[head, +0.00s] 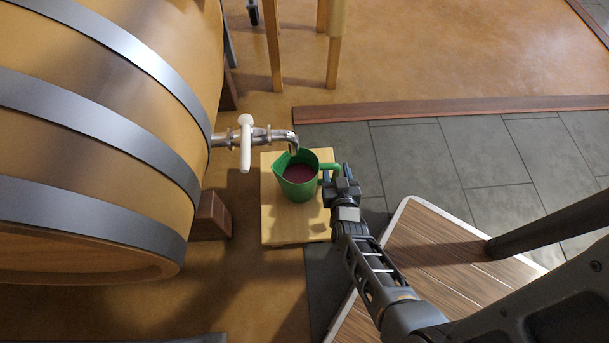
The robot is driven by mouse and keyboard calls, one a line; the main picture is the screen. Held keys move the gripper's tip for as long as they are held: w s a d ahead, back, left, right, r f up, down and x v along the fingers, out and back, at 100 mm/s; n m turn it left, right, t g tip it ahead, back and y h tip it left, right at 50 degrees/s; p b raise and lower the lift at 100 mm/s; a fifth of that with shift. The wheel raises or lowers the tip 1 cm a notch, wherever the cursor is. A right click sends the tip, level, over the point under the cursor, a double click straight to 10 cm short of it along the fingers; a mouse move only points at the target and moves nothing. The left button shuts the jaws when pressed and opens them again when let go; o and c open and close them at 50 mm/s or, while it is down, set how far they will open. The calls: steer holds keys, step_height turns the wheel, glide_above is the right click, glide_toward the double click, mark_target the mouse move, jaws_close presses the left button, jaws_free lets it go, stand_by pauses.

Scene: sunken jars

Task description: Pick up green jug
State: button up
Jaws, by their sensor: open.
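The green jug (297,188) stands upright on a small wooden stand (280,232), with dark red liquid inside. Its handle is on the right side. My gripper (333,178) is open at the jug's handle, reaching in from the lower right. The fingertips overlap the handle in this view. I cannot tell whether they touch it or sit on both sides of it.
A large barrel (90,120) with metal hoops fills the left. Its metal tap (270,135) with a white handle reaches over the jug's back rim. A wood-topped table (440,255) is at the lower right. Wooden legs (334,60) stand behind.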

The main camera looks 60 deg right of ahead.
steer(key=shift+x, duration=0.85)
jaws_close()
steer(key=shift+r, duration=0.1)
